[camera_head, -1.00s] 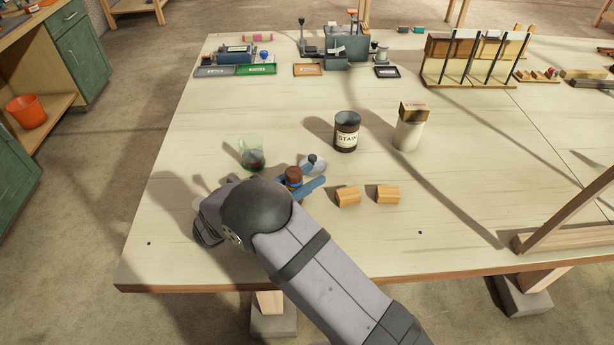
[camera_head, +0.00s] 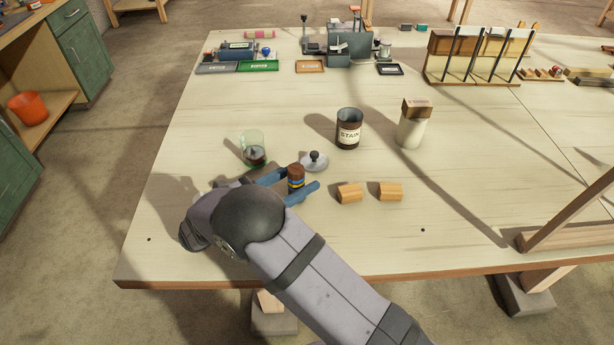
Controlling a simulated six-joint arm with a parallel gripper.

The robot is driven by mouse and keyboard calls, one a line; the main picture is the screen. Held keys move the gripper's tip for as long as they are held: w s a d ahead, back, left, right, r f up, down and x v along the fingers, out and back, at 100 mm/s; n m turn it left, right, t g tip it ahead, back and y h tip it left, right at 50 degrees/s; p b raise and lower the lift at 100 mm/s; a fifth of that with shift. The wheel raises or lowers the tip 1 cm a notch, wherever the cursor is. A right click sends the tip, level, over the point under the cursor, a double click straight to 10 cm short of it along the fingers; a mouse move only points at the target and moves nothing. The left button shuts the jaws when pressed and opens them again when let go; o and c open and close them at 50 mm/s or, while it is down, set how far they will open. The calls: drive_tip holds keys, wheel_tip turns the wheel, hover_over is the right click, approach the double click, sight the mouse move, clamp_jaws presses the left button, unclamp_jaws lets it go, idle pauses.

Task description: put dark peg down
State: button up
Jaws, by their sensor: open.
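The dark peg (camera_head: 296,178), brown with a blue and yellowish band, stands upright on or just above the pale table. My gripper (camera_head: 293,182) has blue fingers, spread apart, with one on the far left side of the peg and one on its near right side. A gap shows between the peg and the fingers, so the jaws do not appear to grip it. The peg's foot is partly hidden by the near finger. My wrist covers the table to the left of it.
A grey lid with a dark knob (camera_head: 314,161) lies close behind the peg. A green glass (camera_head: 253,150) with dark contents is behind left. Two wooden blocks (camera_head: 350,193) (camera_head: 390,191) lie right.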

sight(290, 171)
drive_tip(key=shift+v, duration=1)
wheel_tip(290, 171, up, 7)
drive_tip(key=shift+d+b, duration=0.1)
drive_tip(key=shift+b, duration=0.4)
